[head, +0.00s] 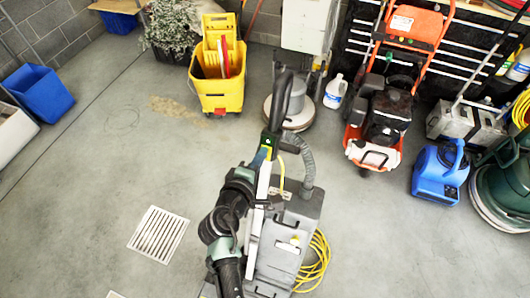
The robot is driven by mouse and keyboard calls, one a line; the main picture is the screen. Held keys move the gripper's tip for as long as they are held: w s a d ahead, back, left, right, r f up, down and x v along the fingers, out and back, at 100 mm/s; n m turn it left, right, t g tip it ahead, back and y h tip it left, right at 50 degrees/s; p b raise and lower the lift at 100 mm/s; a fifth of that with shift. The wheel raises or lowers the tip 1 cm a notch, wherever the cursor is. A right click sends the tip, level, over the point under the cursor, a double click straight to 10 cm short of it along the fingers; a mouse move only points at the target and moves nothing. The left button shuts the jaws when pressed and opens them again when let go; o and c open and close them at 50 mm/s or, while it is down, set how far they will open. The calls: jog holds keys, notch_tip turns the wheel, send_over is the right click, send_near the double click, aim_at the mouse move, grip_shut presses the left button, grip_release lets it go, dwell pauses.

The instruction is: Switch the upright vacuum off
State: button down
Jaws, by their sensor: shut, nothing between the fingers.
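The upright vacuum (280,240) is the grey machine at the bottom centre of the head view. It stands upright, with a black loop handle (281,100) at its top and a ribbed grey hose (307,160) on its right side. My arm rises from the bottom along the vacuum's left side and partly covers it. My gripper (266,150) is at the upper end of the arm, close beside or in front of the handle's lower part. It is shut and empty. Whether it touches the vacuum cannot be told. The switch cannot be made out.
Yellow cord (316,262) lies coiled at the vacuum's right. A yellow mop bucket (217,80) and a floor machine (290,112) stand behind it. An orange pressure washer (383,120) and a blue blower (440,172) stand right. The floor left, around a drain grate (158,234), is clear.

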jog(key=shift+w+d+f, duration=0.15)
jog(key=shift+w+f, duration=0.05)
jog(key=shift+w, duration=0.2)
dwell(0.7)
jog(key=shift+p+v, duration=1)
jog(key=shift+v, duration=2)
